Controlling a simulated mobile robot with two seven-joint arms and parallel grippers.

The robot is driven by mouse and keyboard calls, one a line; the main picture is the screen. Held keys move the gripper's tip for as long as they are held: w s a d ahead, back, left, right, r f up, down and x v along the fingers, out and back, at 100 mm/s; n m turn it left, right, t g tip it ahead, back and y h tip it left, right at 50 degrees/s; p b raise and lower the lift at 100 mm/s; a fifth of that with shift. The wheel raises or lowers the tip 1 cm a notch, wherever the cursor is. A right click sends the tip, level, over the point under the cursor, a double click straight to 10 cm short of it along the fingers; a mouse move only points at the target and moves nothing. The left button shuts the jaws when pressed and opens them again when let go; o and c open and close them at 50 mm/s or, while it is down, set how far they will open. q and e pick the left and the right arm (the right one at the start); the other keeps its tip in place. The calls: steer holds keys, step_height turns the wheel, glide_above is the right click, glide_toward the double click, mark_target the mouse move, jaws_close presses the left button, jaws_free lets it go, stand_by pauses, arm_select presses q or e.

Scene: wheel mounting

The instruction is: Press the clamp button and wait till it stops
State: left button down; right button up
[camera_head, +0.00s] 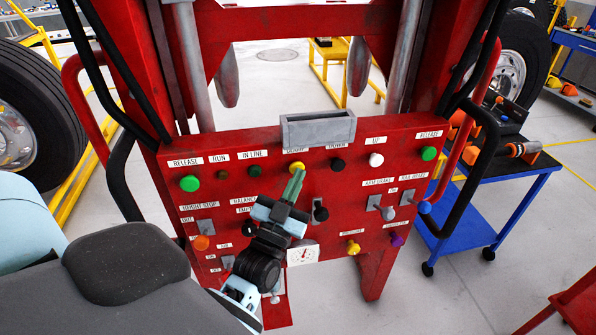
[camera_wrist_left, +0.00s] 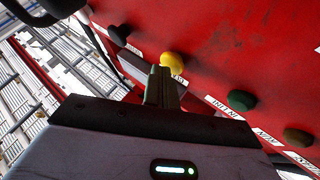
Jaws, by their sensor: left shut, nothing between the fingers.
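The clamp button is a yellow round knob (camera_head: 297,167) in the top row of the red control panel (camera_head: 340,255), under a label partly readable as CLAMP. My left gripper (camera_head: 298,174) is shut and empty, with its green fingertips right at the button's lower edge in the head view. In the left wrist view the yellow button (camera_wrist_left: 172,63) shows just beyond the closed fingertips (camera_wrist_left: 160,72). I cannot tell whether the fingertips touch it. My right gripper is not in view.
A dark green button (camera_head: 255,170) sits left of the clamp button and a black one (camera_head: 338,164) right of it. A grey tray (camera_head: 318,129) is above. A blue tool cart (camera_head: 480,205) stands at the right.

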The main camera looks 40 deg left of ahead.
arm_select(q)
steer(key=shift+d, duration=0.1)
steer(key=shift+s+d, duration=0.7)
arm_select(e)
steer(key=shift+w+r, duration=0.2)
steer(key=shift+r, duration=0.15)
